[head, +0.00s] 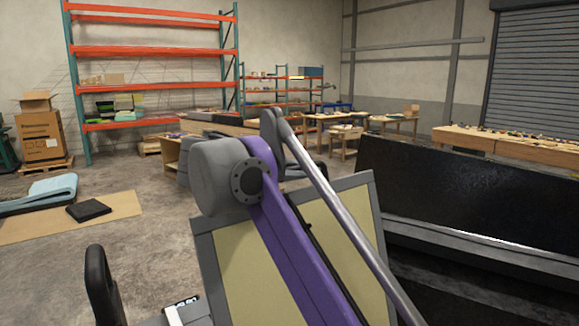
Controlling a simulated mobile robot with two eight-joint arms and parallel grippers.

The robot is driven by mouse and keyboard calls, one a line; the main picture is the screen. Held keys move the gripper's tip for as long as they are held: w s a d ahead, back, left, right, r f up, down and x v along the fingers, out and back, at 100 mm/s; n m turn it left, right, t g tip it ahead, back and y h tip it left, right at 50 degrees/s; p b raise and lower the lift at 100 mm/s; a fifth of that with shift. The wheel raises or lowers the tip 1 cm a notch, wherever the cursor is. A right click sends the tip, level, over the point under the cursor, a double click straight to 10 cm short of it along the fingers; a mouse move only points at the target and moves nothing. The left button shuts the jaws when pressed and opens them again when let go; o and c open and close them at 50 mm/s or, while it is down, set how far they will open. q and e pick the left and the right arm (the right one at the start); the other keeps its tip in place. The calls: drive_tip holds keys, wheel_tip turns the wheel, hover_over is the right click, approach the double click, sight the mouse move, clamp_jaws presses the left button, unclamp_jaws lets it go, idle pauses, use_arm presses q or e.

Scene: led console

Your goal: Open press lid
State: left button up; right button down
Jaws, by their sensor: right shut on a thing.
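The press lid appears to be the tilted pale yellow panel with a grey frame (240,262) in the lower middle of the head view. My right arm, purple and grey with a silver rod, crosses in front of it and hides its middle. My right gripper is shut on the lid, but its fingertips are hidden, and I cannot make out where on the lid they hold. A black curved, handle-like part (101,287) stands at the lower left; I cannot tell what it belongs to. My left gripper is not in view.
A large black slab-like body (470,195) with a grey ledge stands close on the right. Cardboard (75,226) with a black pad (88,210) lies on the floor at left. Orange shelves (150,52) and workbenches (515,145) stand farther back.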

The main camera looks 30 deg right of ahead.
drive_tip(key=shift+s+r, duration=0.1)
drive_tip(key=shift+s, duration=0.2)
drive_tip(key=c, duration=1.2)
unclamp_jaws()
drive_tip(key=shift+s, duration=0.1)
drive_tip(key=shift+c, duration=0.2)
drive_tip(key=o, duration=0.4)
drive_tip(key=shift+w, duration=0.2)
drive_tip(key=v, duration=1.1)
drive_tip(key=shift+p, duration=0.35)
